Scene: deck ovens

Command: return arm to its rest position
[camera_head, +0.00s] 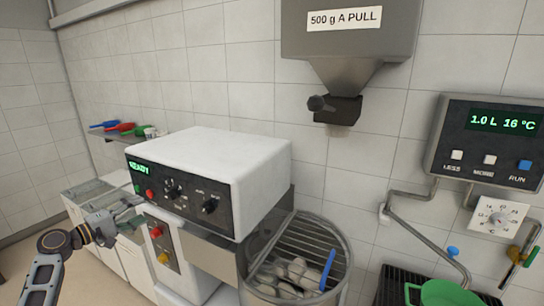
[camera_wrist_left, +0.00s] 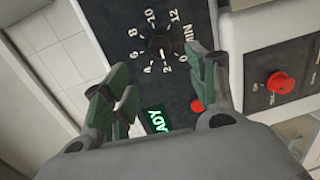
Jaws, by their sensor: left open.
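My left gripper (camera_head: 128,208) is in front of the machine's control panel (camera_head: 185,195), at the lower left of the head view. It is open and empty. In the left wrist view its two dark green fingers (camera_wrist_left: 155,82) are spread apart. Between and beyond them is a black dial (camera_wrist_left: 160,48) with a minute scale, its marker near the low numbers. A red button (camera_wrist_left: 197,104) shows beside the right finger, and part of the green READY display (camera_wrist_left: 158,120) shows below. I cannot tell whether the fingers touch the panel. My right gripper is not in view.
Above hangs a hopper (camera_head: 350,50) labelled 500 g A PULL. A water panel (camera_head: 490,145) is at right, a green container (camera_head: 445,293) below.

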